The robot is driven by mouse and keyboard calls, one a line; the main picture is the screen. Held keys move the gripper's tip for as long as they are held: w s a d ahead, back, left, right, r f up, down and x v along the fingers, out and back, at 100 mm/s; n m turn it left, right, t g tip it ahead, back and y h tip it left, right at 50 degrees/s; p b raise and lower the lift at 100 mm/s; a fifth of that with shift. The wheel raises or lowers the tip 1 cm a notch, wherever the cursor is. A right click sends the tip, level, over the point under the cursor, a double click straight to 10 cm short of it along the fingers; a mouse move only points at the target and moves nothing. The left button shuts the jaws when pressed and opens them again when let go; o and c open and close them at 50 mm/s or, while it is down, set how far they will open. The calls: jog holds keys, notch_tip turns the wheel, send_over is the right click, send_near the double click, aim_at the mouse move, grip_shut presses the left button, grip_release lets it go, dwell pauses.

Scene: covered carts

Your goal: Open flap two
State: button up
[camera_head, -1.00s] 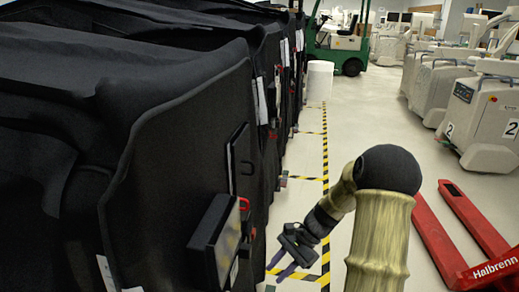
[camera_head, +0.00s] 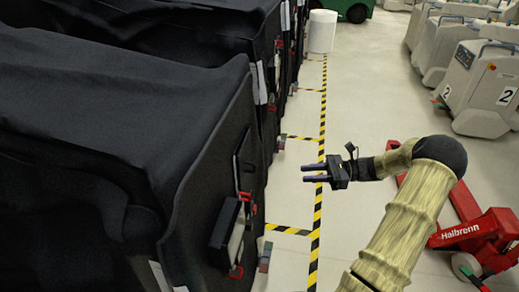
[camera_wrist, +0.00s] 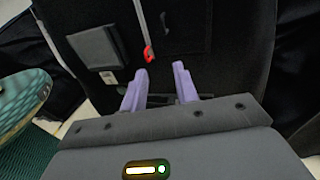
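The near covered cart has a dark side panel (camera_head: 205,180) with a red loop (camera_head: 247,200) on it, beside a black box-like holder (camera_head: 224,222). In the wrist view the red loop (camera_wrist: 149,53) hangs at the end of a pale strap (camera_wrist: 141,20), with a grey pouch (camera_wrist: 97,47) to its left. My gripper (camera_head: 306,173) is open and empty, its two purple fingers pointing left at the cart row, apart from the panel across the striped floor line. In the wrist view my gripper (camera_wrist: 160,76) has its fingertips just below the loop in the picture. I cannot tell which flap is number two.
More covered carts (camera_head: 215,45) stand in a row behind. Yellow-black tape (camera_head: 319,200) marks the floor. A red pallet jack (camera_head: 475,235) is at the right, grey machines (camera_head: 485,85) beyond it, and a white bin (camera_head: 322,32) at the back.

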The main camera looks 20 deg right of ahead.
jog(key=shift+d+r+m+t+p, duration=0.3)
jog(key=shift+d+r+t, duration=0.2)
jog(key=shift+d+r, duration=0.5)
jog(key=shift+a+r, duration=0.1)
jog(key=shift+a, duration=0.1)
jog(key=p+x, duration=0.2)
jog(key=x, duration=1.5)
jog(key=shift+a+r, duration=0.25)
jog(key=shift+r, duration=0.05)
grip_shut()
